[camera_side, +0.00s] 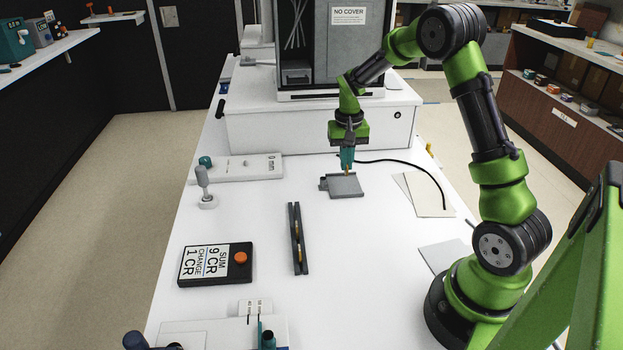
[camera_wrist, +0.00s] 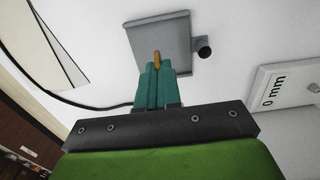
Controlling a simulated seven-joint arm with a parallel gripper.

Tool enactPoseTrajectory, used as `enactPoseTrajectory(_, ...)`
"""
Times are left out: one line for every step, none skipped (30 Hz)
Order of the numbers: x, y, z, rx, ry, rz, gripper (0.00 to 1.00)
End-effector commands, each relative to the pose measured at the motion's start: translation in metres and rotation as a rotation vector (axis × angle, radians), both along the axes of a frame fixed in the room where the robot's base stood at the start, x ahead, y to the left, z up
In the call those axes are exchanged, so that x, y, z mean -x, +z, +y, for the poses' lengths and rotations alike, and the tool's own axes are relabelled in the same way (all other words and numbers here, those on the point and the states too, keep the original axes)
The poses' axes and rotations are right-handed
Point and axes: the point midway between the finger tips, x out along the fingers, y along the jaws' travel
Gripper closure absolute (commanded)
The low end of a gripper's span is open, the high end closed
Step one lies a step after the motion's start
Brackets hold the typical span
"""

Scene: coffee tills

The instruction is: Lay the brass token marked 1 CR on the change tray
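The grey change tray (camera_side: 347,189) lies on the white worktop below my gripper. It also shows in the wrist view (camera_wrist: 172,30), with a small round knob at its side. My gripper (camera_side: 347,168) points down over the tray's back part, its teal fingers closed on a brass token (camera_wrist: 156,58). The token stands on edge between the fingertips, and its lower part sticks out below them. Its marking cannot be read. Whether the token's lower edge touches the tray is unclear.
A dark slotted rack (camera_side: 294,238) holds several brass pieces. A display box (camera_side: 216,264) reads SUM 9 CR, CHANGE 1 CR. A white machine base (camera_side: 300,128) stands behind the tray. A black cable (camera_side: 418,171) and papers (camera_side: 432,196) lie to its right.

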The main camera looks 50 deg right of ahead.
Motion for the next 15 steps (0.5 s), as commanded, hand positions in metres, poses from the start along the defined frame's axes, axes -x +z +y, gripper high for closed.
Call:
enactPoseTrajectory(-0.003, -0.001, -0.001, -0.001, 0.0, 0.001, 1.0)
enactPoseTrajectory(-0.003, -0.002, -0.002, 0.0, 0.001, 0.001, 1.0)
enactPoseTrajectory(-0.004, -0.005, -0.002, -0.001, 0.0, 0.002, 1.0)
enactPoseTrajectory(-0.004, -0.009, -0.002, -0.001, 0.0, 0.003, 1.0)
enactPoseTrajectory(-0.004, -0.013, -0.002, -0.001, 0.0, 0.003, 1.0)
enactPoseTrajectory(-0.003, -0.02, -0.001, -0.003, 0.0, 0.004, 1.0)
enactPoseTrajectory(-0.003, -0.024, -0.002, -0.002, 0.001, 0.004, 1.0)
enactPoseTrajectory(-0.003, -0.028, -0.001, -0.002, 0.001, 0.004, 1.0)
enactPoseTrajectory(-0.003, -0.032, -0.002, -0.001, 0.001, 0.003, 1.0)
enactPoseTrajectory(-0.003, -0.034, -0.002, -0.001, 0.0, 0.002, 1.0)
enactPoseTrajectory(-0.004, -0.035, -0.002, -0.001, 0.0, 0.001, 1.0)
enactPoseTrajectory(-0.004, -0.036, -0.002, -0.001, 0.0, 0.001, 1.0)
enactPoseTrajectory(-0.004, -0.036, -0.002, 0.0, -0.001, 0.0, 1.0)
enactPoseTrajectory(-0.004, -0.036, -0.002, 0.0, -0.001, 0.0, 1.0)
enactPoseTrajectory(-0.004, -0.036, -0.002, 0.0, 0.0, 0.0, 1.0)
